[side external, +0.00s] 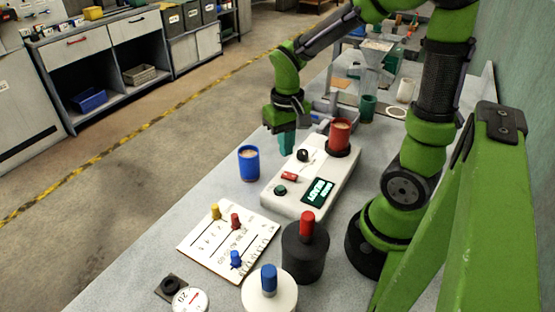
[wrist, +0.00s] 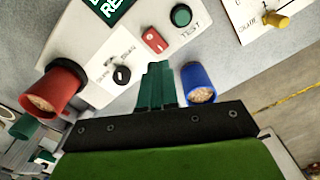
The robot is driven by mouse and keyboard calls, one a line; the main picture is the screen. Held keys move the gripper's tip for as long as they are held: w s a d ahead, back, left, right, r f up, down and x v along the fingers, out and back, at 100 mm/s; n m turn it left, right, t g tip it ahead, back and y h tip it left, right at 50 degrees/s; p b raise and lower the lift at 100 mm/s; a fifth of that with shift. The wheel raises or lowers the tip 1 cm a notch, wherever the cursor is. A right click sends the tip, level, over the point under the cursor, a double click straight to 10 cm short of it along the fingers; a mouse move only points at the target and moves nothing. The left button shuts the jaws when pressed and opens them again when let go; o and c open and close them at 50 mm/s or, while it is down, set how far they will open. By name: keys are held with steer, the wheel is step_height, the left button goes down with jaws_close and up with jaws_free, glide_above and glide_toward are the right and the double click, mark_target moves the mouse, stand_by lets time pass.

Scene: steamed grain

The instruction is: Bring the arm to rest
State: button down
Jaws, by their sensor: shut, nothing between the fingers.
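My gripper (side external: 287,146) is shut and empty. In the side external view its teal fingers point down beside the left edge of the white device (side external: 318,204). In the wrist view the shut fingers (wrist: 157,72) show in front of the device, between the red cup and the blue cup. The blue cup (side external: 248,164) stands on the table in front of my gripper and holds pale grain; it also shows in the wrist view (wrist: 198,80). The red cup (side external: 339,138), with grain in it, stands at the device's far end; it also shows in the wrist view (wrist: 60,88).
A board with coloured pegs (side external: 225,246), a black pot with a red handle (side external: 305,255) and a white pot with a blue handle (side external: 270,291) stand nearer the camera. A green cup (side external: 368,108) and a white cup (side external: 406,90) stand farther back. Bare table lies left of the blue cup.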

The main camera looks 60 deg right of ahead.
steer(key=shift+r, duration=0.4)
steer(key=shift+a+f, duration=0.1)
steer(key=s+a+r+n+t+y, duration=0.2)
steer(key=a+r+t, duration=0.5)
steer(key=r, duration=0.5)
steer(key=shift+s+a, duration=0.75)
steer(key=shift+s, duration=0.15)
